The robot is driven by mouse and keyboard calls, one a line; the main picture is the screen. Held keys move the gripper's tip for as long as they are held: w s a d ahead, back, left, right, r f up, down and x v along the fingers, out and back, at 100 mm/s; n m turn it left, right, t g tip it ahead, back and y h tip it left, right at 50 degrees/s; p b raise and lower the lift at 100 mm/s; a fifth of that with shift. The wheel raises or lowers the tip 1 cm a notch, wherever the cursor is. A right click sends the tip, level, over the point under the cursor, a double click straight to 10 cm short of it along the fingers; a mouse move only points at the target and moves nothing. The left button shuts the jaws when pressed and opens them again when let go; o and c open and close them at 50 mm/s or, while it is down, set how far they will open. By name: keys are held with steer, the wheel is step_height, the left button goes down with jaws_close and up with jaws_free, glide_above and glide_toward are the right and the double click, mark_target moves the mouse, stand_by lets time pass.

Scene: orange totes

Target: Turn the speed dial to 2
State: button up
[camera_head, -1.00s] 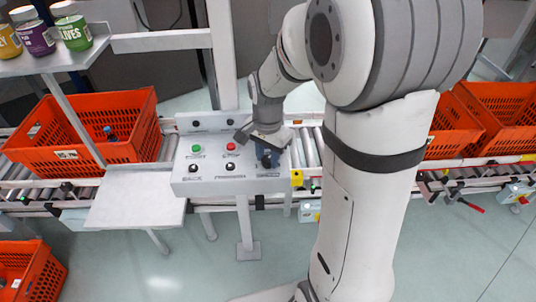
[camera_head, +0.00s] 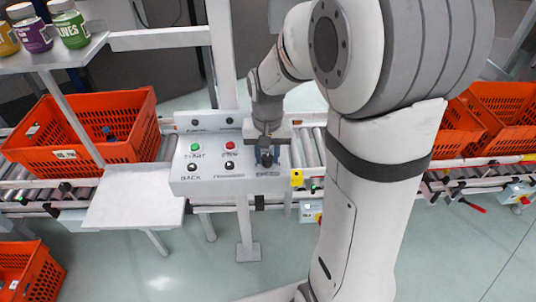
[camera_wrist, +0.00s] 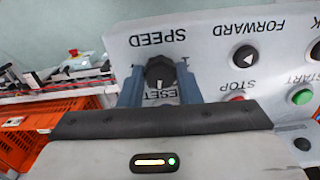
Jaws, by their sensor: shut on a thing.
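The black speed dial (camera_wrist: 160,72) is on the white control panel (camera_wrist: 215,35), beside the upside-down word SPEED in the wrist view. The two blue-grey fingers of my gripper (camera_wrist: 160,84) stand on either side of the dial and are shut on it. A small pale mark shows on the dial's near side, but I cannot read which number it points to. In the head view my gripper (camera_head: 266,154) is at the right end of the panel (camera_head: 205,180) and mostly hides the dial.
The green START button (camera_head: 195,147), red STOP button (camera_head: 230,145) and black FORWARD button (camera_wrist: 244,58) are close by on the panel. An orange tote (camera_head: 85,125) stands on the rollers at left. A shelf (camera_head: 60,55) with jars is at upper left.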

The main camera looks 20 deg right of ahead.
mark_target(268, 157)
steer(key=n, duration=0.4)
steer(key=shift+n, duration=0.3)
steer(key=shift+n+b, duration=0.45)
steer(key=shift+n, duration=1.25)
steer(key=o, duration=1)
steer(key=shift+c, duration=0.2)
steer(key=shift+r, duration=0.1)
step_height(268, 157, up, 8)
steer(key=shift+d+f, duration=0.1)
steer(key=shift+f, duration=0.1)
